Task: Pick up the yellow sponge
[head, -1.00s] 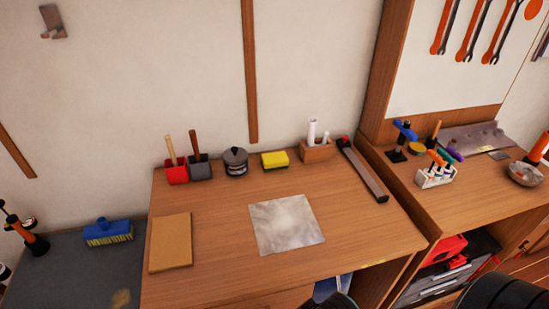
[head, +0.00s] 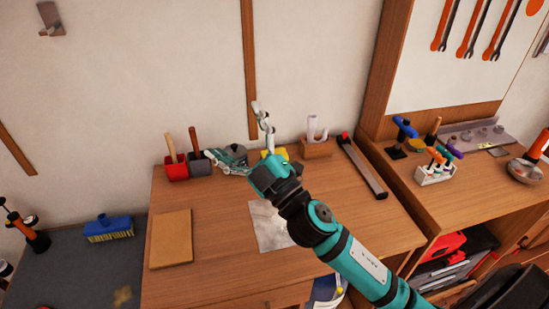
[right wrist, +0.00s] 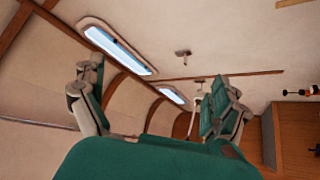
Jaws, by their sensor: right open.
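The yellow sponge (head: 281,153) lies at the back of the wooden desk, near the wall. In the head view it is partly hidden behind my right gripper and wrist. My right gripper (head: 246,138) is open and empty, its fingers spread in front of the wall and the back row of things. It looks raised above the desk; its exact distance to the sponge I cannot tell. The right wrist view shows the open fingers (right wrist: 155,92) against the wall and windows, without the sponge. My left gripper is not in view.
The dark lidded pot (head: 236,153) stands left of the sponge, a wooden block with white rolls (head: 316,148) right of it. Red (head: 176,171) and grey (head: 199,166) holders stand farther left. A grey sheet (head: 268,230) and brown board (head: 171,240) lie in front.

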